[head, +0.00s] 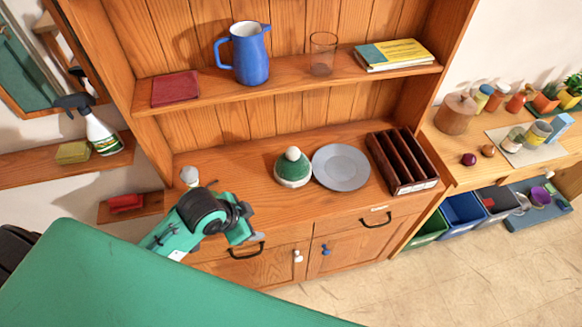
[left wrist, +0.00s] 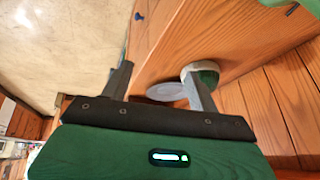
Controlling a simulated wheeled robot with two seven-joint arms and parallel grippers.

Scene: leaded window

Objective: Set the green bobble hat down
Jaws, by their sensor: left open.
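The green bobble hat (head: 292,170), with a white brim and white bobble, sits upright on the dresser's wooden counter (head: 240,180), left of a grey plate (head: 341,168). My left gripper (head: 243,223) is open and empty, in front of the counter's edge, to the left and nearer than the hat, apart from it in the head view. In the left wrist view the hat (left wrist: 208,70) shows beyond one finger of my left gripper (left wrist: 157,78), which hides part of it. My right gripper is not in view.
A dark slotted rack (head: 402,160) stands right of the plate. A small pale object (head: 189,176) is at the counter's left. A shelf above holds a blue jug (head: 248,55), a glass (head: 322,55) and books. Bare counter lies between the pale object and the hat.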

